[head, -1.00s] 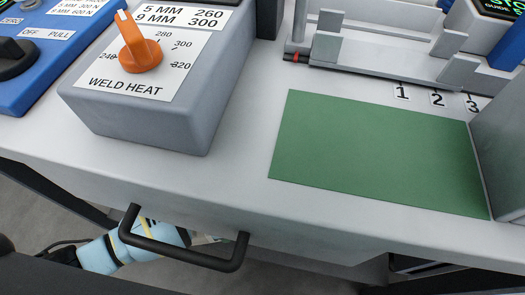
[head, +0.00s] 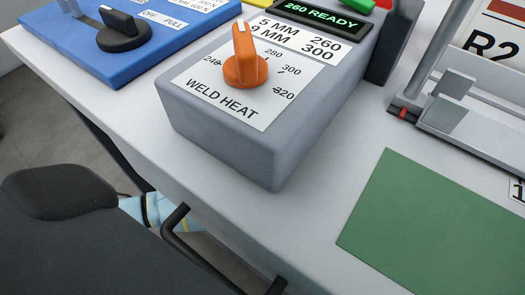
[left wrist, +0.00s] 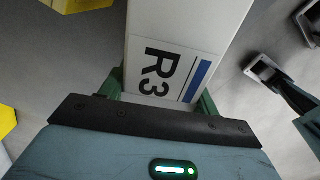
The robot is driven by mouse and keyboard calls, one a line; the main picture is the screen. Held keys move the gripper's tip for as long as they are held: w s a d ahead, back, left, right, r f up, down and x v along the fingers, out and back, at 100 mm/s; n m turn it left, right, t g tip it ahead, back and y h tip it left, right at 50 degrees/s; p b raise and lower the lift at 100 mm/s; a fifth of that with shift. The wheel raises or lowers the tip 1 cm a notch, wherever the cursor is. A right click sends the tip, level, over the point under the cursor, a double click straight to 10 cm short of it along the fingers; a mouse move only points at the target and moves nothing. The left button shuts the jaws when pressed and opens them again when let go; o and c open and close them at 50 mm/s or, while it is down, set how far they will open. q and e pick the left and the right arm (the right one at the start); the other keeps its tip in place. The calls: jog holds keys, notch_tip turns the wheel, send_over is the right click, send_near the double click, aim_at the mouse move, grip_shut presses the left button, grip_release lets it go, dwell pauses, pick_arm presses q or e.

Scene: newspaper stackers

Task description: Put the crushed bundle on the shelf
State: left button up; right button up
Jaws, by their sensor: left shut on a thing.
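My left gripper (left wrist: 160,95) is shut on a long white thing (left wrist: 180,30) in the left wrist view. It carries a label reading R3 with a blue stripe. Its far end is out of frame, and I cannot tell whether it is the crushed bundle. My right gripper (left wrist: 283,42) shows at the right edge of that view, open and empty. In the head view neither gripper shows; only a pale blue part of my arm is below the bench edge. No shelf can be made out.
The pale bench (head: 310,210) holds a grey weld heat box (head: 225,125) with an orange knob, a blue unit (head: 150,60), a green mat (head: 440,230) and a metal fixture (head: 470,120). A black handle (head: 190,245) sticks out from the front. An R2 sign (head: 495,45) is at upper right.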

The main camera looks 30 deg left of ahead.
pick_arm(q)
jog(key=w+a, duration=0.1)
jog(key=a, duration=0.2)
jog(key=a+b, duration=0.1)
jog(key=a, duration=0.1)
jog(key=w+a, duration=0.1)
jog(key=a, duration=0.2)
jog(key=shift+w+a+f+b, duration=0.3)
jog(key=shift+a+f, duration=0.05)
jog(key=shift+a, duration=0.3)
jog(key=shift+w+a+f+b, duration=0.15)
jog(key=shift+f+b, duration=0.4)
jog(key=shift+f, duration=0.35)
jog(key=shift+a+f+b, duration=0.15)
jog(key=shift+f+b, duration=0.35)
jog(key=shift+f, duration=0.4)
jog(key=shift+f, duration=0.1)
jog(key=o, duration=1.8)
jog(key=shift+f, duration=0.1)
jog(key=shift+c, duration=0.2)
notch_tip(320, 180, up, 8)
jog(key=p, duration=0.3)
jog(key=shift+f, duration=0.1)
